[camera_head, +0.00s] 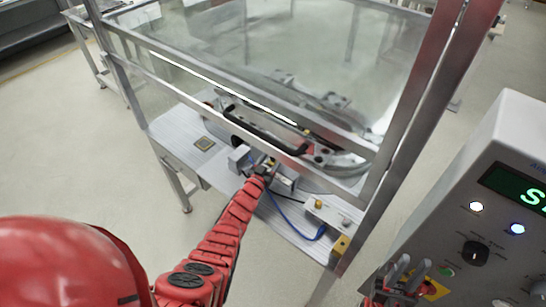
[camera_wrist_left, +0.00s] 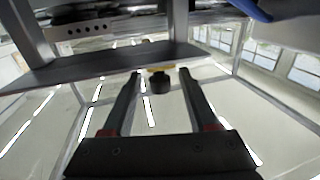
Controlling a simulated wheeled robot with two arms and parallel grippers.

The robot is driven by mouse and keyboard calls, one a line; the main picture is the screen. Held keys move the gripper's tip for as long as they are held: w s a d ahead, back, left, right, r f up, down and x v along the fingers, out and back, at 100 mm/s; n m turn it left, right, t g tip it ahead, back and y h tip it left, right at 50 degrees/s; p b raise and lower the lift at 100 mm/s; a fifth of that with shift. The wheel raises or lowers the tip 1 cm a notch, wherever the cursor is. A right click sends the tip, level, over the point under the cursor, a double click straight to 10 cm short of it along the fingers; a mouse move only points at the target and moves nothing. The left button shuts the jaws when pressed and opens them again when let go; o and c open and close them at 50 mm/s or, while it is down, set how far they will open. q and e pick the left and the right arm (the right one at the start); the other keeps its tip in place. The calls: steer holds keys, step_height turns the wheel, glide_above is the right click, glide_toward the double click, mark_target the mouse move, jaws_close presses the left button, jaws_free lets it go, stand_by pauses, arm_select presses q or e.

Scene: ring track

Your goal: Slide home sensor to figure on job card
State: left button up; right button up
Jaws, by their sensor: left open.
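My left gripper (camera_wrist_left: 161,78) is open in the left wrist view, with a black knob (camera_wrist_left: 161,84) between its two fingers. The knob hangs below a yellow collar under a grey plate. I cannot tell whether the fingers touch it. In the head view my left arm reaches the small grey blocks (camera_head: 284,182) at the front of the ring track (camera_head: 345,160) and partly hides them. A blue cable runs from there; which block is the home sensor is unclear. My right gripper (camera_head: 408,274) is open and empty before the control panel. I cannot identify the job card.
A clear guard with metal frame bars (camera_head: 240,95) and a black handle (camera_head: 265,130) stands over the track. The control panel (camera_head: 500,215) at right has a green display, lit buttons and a black dial. Open floor lies to the left.

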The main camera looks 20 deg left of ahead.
arm_select(q)
steer(key=shift+c, duration=0.2)
jaws_close()
steer(key=shift+r, duration=0.1)
stand_by(1.0)
